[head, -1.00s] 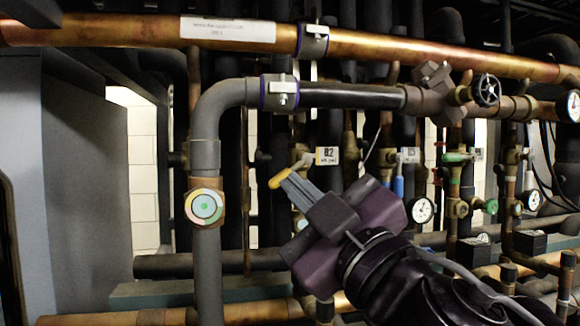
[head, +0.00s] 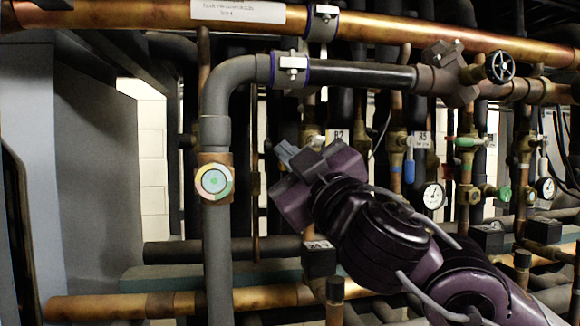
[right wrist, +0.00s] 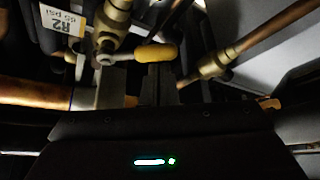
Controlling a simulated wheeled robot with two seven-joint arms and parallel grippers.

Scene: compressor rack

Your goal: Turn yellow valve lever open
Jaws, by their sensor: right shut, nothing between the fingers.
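The yellow valve lever (right wrist: 157,52) shows in the right wrist view. It lies roughly sideways, its yellow grip pointing right from a brass valve (right wrist: 112,20) beside the R2 tag (right wrist: 72,22). In the head view I cannot make out the yellow grip; my right gripper and arm cover that area. My right gripper (head: 284,150) is shut and empty, its fingertips close to the R2 valve. In the right wrist view the lever lies just beyond the fingers; whether they touch it I cannot tell. My left gripper is not in view.
A grey vertical pipe (head: 215,255) with a round dial (head: 214,181) stands left of my right gripper. A copper pipe (head: 160,15) crosses above. Blue-handled (head: 409,172) and green-handled (head: 467,142) valves and a gauge (head: 432,195) stand to the right.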

